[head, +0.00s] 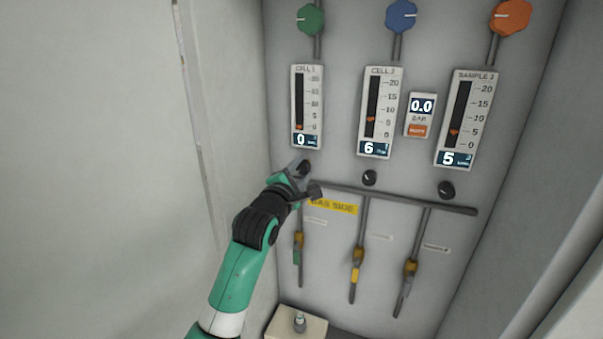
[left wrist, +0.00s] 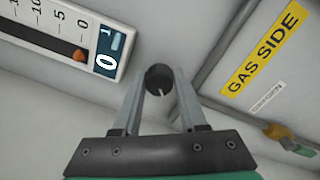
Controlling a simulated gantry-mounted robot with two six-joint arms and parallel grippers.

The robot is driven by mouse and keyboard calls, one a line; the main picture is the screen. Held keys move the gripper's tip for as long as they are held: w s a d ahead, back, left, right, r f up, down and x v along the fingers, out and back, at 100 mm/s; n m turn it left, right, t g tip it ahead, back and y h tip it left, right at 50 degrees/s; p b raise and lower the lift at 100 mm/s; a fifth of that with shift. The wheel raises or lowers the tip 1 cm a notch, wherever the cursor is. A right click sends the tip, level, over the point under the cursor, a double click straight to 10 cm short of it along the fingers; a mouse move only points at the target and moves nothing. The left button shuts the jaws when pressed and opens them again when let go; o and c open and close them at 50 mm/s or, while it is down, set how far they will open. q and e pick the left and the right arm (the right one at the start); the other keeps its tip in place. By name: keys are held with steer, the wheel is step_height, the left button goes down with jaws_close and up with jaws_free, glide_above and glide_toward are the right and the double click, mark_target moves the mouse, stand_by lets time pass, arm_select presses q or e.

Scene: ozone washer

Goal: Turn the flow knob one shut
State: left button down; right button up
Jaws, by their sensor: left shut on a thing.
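The flow knob one is a small black round knob (left wrist: 159,78) below the CELL 1 flow meter. In the left wrist view it sits between the two fingertips of my left gripper (left wrist: 159,92), with a pale mark line on its face. In the head view my left gripper (head: 307,178) covers most of this knob. The fingers are shut on it. The CELL 1 meter (head: 307,108) reads 0, and its orange float is at the bottom of the scale. The same meter shows in the left wrist view (left wrist: 60,30). My right gripper is not in view.
A grey horizontal pipe (head: 400,199) and a yellow GAS SIDE label (head: 334,207) are just below the gripper. A cabinet wall (head: 225,130) stands close on the left.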

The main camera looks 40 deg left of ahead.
arm_select(q)
steer(key=shift+n, duration=0.7)
steer(key=shift+c, duration=2.3)
jaws_free()
